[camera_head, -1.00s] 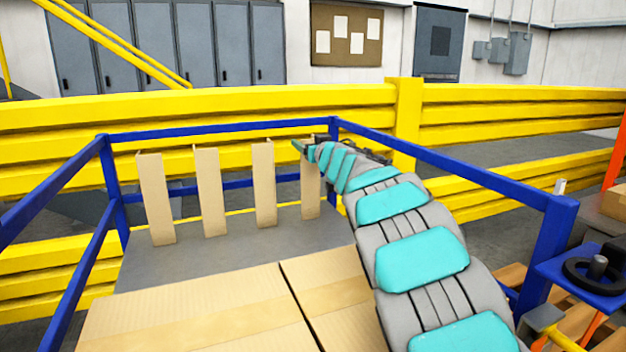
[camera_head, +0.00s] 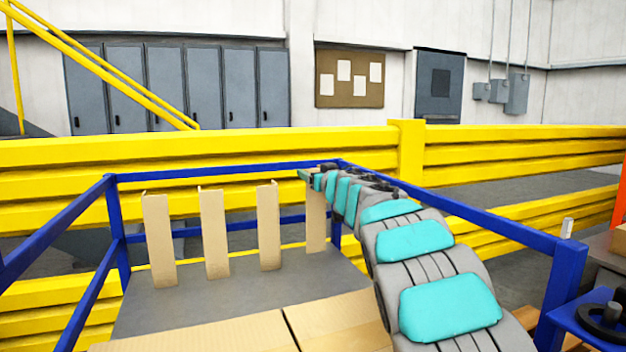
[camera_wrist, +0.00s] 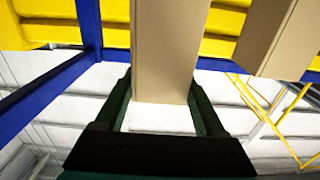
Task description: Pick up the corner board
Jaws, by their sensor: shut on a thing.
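The corner board (camera_head: 316,225) is the rightmost of a row of tall tan boards at the back of a blue-framed rack. My gripper (camera_head: 307,176) is at its upper end. In the wrist view, the board (camera_wrist: 166,50) passes between the two dark green fingers of my gripper (camera_wrist: 163,100), which are shut on it. The board stands upright, its lower end slightly higher in the picture than its neighbours' ends. Whether it touches the grey deck is hard to tell. My arm hides part of the area to its right.
Three similar boards (camera_head: 214,233) stand to the left. Blue rails (camera_head: 225,172) surround the grey deck (camera_head: 200,305). Flat cardboard (camera_head: 335,318) lies in front. A yellow barrier (camera_head: 250,150) runs behind the rack. A blue bracket with a black handwheel (camera_head: 607,316) is at the right.

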